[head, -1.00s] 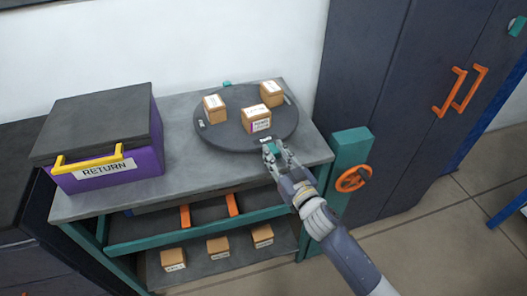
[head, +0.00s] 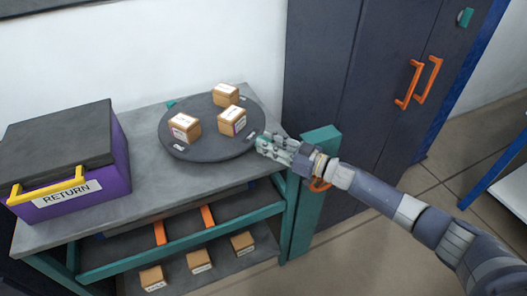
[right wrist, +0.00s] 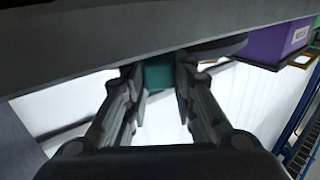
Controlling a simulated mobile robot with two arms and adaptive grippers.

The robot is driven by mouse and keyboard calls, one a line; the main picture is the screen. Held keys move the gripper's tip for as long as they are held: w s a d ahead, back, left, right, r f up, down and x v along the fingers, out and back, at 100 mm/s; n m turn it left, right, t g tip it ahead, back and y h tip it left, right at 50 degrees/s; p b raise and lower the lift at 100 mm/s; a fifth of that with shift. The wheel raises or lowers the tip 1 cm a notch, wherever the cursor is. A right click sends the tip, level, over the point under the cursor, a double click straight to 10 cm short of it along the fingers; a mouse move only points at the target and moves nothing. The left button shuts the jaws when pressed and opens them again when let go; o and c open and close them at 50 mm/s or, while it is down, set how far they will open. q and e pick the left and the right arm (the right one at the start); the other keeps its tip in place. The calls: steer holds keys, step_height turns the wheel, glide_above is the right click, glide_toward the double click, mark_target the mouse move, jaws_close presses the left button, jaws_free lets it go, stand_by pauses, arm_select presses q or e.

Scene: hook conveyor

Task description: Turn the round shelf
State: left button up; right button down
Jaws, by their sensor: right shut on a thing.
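The round shelf (head: 205,149) is a dark grey disc on the grey table. Three small brown boxes with white labels stand on it: one at the left (head: 184,127), one at the back (head: 226,95) and one right of the middle (head: 232,121). My right gripper (head: 262,145) is at the disc's right rim. In the right wrist view, its fingers are closed on a teal handle (right wrist: 158,72). The fingers hide this handle in the head view. Another teal piece (head: 171,104) shows at the disc's far left rim. My left gripper is not in view.
A purple RETURN box (head: 95,185) with a yellow handle stands left on the table (head: 143,196). Several boxes sit on the shelf below (head: 178,273). A teal post (head: 314,185) and dark cabinet (head: 335,70) with orange handles (head: 418,83) stand close right of the disc.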

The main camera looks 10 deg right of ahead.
steer(key=shift+w+d+n+g+y+b, duration=0.3)
steer(key=shift+w+d+g+b, duration=0.1)
steer(key=shift+w+d, duration=0.05)
stand_by(0.3)
steer(key=c, duration=1.3)
jaws_free()
steer(key=v, duration=1.2)
steer(key=shift+c, duration=0.3)
